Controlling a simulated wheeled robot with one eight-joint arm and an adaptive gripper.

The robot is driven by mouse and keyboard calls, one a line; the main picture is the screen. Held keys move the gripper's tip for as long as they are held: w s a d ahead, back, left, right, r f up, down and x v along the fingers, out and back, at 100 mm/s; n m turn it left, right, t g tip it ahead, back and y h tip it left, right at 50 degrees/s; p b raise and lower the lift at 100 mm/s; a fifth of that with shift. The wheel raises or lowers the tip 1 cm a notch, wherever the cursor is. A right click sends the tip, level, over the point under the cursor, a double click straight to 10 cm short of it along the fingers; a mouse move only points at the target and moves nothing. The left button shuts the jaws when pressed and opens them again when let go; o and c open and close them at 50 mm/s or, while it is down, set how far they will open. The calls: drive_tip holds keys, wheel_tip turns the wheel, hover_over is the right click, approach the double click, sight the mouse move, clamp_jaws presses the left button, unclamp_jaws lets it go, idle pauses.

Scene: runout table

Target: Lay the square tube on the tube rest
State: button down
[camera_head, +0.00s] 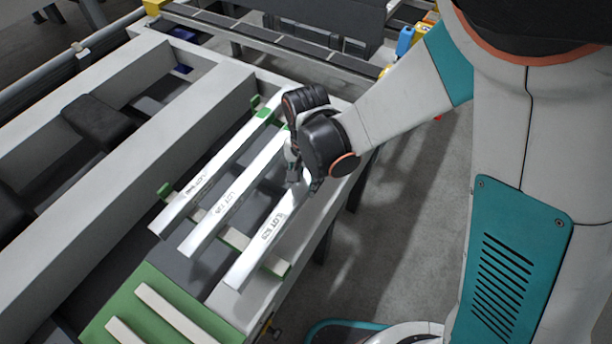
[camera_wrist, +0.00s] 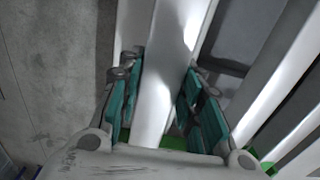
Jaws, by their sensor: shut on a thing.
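Three long, pale square tubes lie side by side in the head view: a left tube (camera_head: 205,180), a middle tube (camera_head: 236,192) and a right tube (camera_head: 262,242), with dark lot lettering on them. My gripper (camera_head: 301,184) is at the right tube, its fingers reaching down around it. In the wrist view, that tube (camera_wrist: 165,75) runs between the teal finger pads of my gripper (camera_wrist: 160,95). My wrist hides the tube's far part. Whether it is raised cannot be told. A green plate with pale ribs (camera_head: 172,314), possibly the tube rest, lies at the lower left.
Under the tubes is a rack with a pale crossbar and green ends (camera_head: 276,266). A grey table frame (camera_head: 165,115) with long beams and a dark block (camera_head: 98,122) stands to the left. Open floor (camera_head: 400,245) lies to the right.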

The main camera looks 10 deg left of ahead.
sight(306, 179)
drive_tip(key=shift+f, duration=0.45)
drive_tip(key=shift+f+b, duration=0.5)
drive_tip(key=shift+b, duration=0.15)
drive_tip(key=c, duration=1.1)
unclamp_jaws()
drive_tip(key=shift+o, duration=0.2)
drive_tip(key=shift+r, duration=3.75)
drive_tip(key=o, duration=1.1)
drive_tip(key=shift+c, duration=0.2)
